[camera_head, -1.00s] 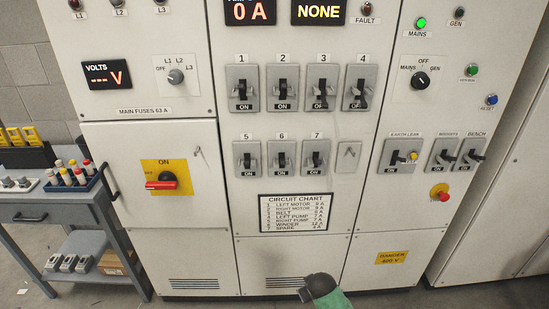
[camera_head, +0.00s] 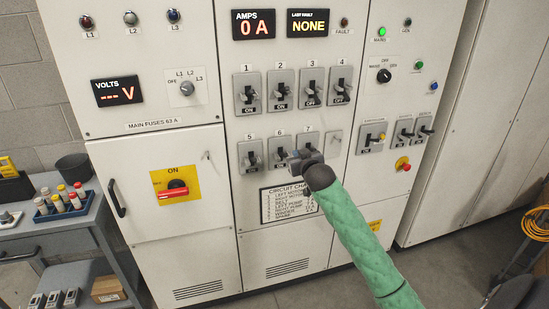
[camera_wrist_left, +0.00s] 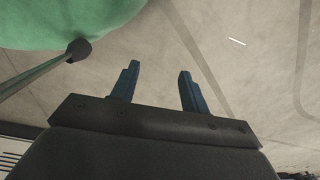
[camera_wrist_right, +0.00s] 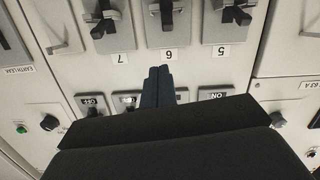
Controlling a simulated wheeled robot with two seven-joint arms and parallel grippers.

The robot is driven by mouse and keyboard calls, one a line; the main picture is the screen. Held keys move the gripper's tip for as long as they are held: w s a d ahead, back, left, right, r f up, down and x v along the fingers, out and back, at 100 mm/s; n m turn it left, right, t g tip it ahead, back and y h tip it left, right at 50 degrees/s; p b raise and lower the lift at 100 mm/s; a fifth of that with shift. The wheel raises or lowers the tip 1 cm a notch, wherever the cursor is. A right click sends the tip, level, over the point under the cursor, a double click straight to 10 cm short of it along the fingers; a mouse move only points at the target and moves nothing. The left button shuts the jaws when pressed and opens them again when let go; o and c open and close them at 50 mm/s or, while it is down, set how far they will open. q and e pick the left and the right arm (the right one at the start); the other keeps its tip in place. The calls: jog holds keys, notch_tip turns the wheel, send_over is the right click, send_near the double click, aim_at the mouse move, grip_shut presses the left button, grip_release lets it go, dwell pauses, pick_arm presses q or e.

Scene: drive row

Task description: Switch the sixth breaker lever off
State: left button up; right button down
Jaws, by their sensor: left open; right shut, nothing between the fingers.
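The sixth breaker (camera_head: 275,147) is a grey plate with a black lever in the cabinet's lower breaker row. Its lower part is hidden behind my right gripper (camera_head: 292,160) in the head view. The right wrist view, which shows the panel upside down, has the breaker 6 lever (camera_wrist_right: 167,14) and its label 6 (camera_wrist_right: 170,54). There my right gripper (camera_wrist_right: 159,70) is shut and empty, its fingertips close to label 6. I cannot tell whether they touch the panel. My left gripper (camera_wrist_left: 159,70) is open and empty above the floor, outside the head view.
Breaker 5 (camera_head: 250,155) and breaker 7 (camera_head: 308,140) flank breaker 6. Breakers 3 (camera_head: 312,88) and 4 (camera_head: 341,85) above read OFF. A red-handled main switch (camera_head: 175,188) is at left. A grey cart (camera_head: 75,235) stands at lower left.

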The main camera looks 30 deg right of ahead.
jog(key=a+r, duration=0.1)
jog(key=m+t+p, duration=0.1)
jog(key=p, duration=0.4)
send_over(283, 154)
jog(key=d, duration=0.1)
jog(key=shift+w+f, duration=0.1)
jog(key=shift+f, duration=0.05)
pick_arm(q)
jog(key=s+a+f+p, duration=0.1)
jog(key=s+a, duration=0.1)
jog(key=s, duration=0.5)
jog(key=s+a+f+p, duration=0.1)
jog(key=s+a+f, duration=0.1)
jog(key=s, duration=0.5)
jog(key=shift+s+f, duration=0.15)
jog(key=shift+s, duration=0.1)
pick_arm(e)
jog(key=shift+y, duration=0.3)
jog(key=f, duration=0.1)
jog(key=s+f, duration=0.1)
jog(key=f, duration=0.2)
jog(key=shift+s+a, duration=0.15)
jog(key=shift+s, duration=0.25)
pick_arm(q)
jog(key=shift+f, duration=0.1)
